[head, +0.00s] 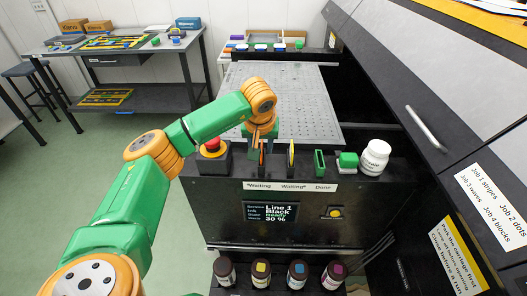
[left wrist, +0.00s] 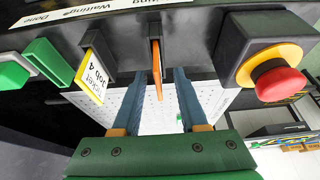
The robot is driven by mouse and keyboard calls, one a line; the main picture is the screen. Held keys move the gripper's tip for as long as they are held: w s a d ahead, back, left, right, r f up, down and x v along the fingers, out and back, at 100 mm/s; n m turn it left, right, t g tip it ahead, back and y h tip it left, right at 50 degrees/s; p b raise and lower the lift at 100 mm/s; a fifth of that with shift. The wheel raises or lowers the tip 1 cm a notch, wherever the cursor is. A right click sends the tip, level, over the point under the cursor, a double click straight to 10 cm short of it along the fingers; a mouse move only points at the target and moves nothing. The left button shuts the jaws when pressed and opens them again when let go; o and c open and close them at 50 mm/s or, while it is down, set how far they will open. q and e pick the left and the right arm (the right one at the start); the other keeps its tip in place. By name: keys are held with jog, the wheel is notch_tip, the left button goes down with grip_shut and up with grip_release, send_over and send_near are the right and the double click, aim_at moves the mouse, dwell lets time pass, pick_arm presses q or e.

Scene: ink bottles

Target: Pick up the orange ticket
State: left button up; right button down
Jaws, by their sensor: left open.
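The orange ticket (head: 261,157) stands upright in a slot on the front edge of the black machine, largely hidden behind my gripper in the head view. In the left wrist view the orange ticket (left wrist: 157,66) appears edge-on between my two blue fingers. My left gripper (head: 262,139) reaches down from above over that slot; in the wrist view it is open (left wrist: 158,74), with one finger on each side of the ticket and a gap on both sides. My right gripper is not in view.
A red stop button (left wrist: 278,84) sits close on the other side. Several ink bottles (head: 261,272) stand below.

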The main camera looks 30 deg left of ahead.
pick_arm(q)
jog(key=shift+w+f, duration=0.15)
jog(key=shift+f, duration=0.05)
grip_shut()
jog(key=shift+d, duration=0.1)
